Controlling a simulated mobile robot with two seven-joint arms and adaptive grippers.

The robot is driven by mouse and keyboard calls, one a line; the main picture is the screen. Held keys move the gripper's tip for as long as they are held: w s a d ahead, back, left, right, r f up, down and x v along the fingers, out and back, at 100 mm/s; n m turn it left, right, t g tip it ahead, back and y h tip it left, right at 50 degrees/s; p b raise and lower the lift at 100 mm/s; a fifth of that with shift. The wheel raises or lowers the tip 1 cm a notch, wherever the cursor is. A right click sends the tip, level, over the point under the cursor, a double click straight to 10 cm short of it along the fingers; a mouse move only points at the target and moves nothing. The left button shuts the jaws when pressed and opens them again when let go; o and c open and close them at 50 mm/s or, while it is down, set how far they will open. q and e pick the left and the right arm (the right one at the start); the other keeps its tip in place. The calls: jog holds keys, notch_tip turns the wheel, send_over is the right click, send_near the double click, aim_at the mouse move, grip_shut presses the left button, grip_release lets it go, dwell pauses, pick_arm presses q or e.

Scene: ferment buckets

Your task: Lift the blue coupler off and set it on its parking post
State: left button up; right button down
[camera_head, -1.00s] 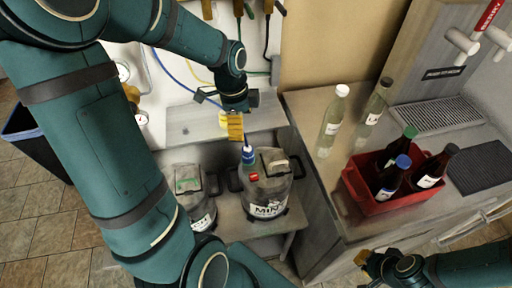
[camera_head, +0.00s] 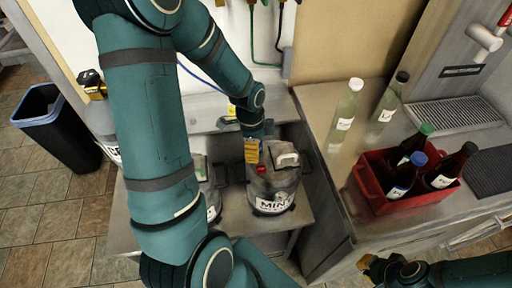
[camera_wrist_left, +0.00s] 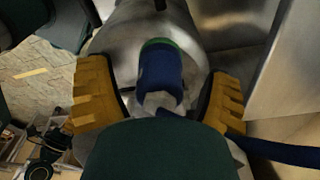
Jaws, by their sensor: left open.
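The blue coupler (camera_wrist_left: 160,72), with a green ring at its far end, sits on top of a grey metal keg (camera_wrist_left: 122,45) in the left wrist view. The keg, labelled MINT, also shows in the head view (camera_head: 268,188). My left gripper (camera_head: 251,152) is over the keg's top and hides the coupler there. In the wrist view its yellow fingers (camera_wrist_left: 160,100) are open, one on each side of the coupler, with gaps visible. My right gripper (camera_head: 371,267) is at the bottom right; its opening is unclear. I cannot make out the parking post.
A second keg (camera_head: 211,203) stands left of the MINT keg, partly behind my left arm. A red crate (camera_head: 408,198) with several bottles and two clear bottles stand on the right counter (camera_head: 345,205). A blue hose (camera_wrist_left: 285,152) runs right in the wrist view.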

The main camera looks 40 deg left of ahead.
pick_arm(q)
jog(key=shift+f, duration=0.15)
jog(key=shift+s, duration=0.1)
grip_shut()
